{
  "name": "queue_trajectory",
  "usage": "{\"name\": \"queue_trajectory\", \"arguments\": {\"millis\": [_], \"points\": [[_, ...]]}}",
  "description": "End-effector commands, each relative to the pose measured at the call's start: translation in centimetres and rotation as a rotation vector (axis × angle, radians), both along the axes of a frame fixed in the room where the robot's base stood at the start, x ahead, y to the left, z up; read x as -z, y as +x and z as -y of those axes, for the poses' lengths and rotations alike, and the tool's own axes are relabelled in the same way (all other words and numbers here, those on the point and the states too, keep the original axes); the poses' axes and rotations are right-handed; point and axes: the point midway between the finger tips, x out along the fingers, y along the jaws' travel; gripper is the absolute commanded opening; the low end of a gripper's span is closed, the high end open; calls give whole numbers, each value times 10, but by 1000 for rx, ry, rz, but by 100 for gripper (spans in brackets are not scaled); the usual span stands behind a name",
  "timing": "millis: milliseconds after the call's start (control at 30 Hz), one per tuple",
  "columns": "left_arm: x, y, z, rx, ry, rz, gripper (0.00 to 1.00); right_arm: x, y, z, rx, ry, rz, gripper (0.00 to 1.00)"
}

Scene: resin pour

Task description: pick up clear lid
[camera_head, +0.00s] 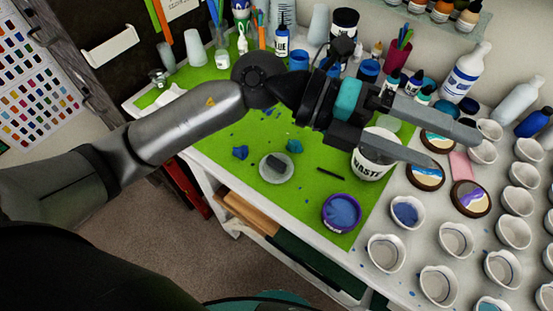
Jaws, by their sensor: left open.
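My right gripper is not in view.
The white waste cup (372,162) stands just below the gripper's lower finger. Round coasters (470,198) and many white cups (440,284) fill the right side. Bottles (465,72) crowd the back. The green mat (325,150) has free room in front.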

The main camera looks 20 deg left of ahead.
Motion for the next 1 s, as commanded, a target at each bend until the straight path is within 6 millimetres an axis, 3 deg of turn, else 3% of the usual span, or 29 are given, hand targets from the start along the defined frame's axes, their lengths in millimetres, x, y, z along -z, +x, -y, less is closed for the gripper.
{"name": "queue_trajectory", "arguments": {"millis": [100,233,400,533,733,1000], "points": [[55,6,-26,69,339,106,98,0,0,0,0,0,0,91],[102,28,-79,79,713,179,98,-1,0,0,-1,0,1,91],[127,62,-157,14,1115,215,98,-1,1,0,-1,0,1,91],[128,78,-199,-41,1303,217,98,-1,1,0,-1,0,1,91],[136,85,-221,-73,1400,209,98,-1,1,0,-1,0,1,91],[191,90,-218,-69,1397,206,98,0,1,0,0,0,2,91]]}}
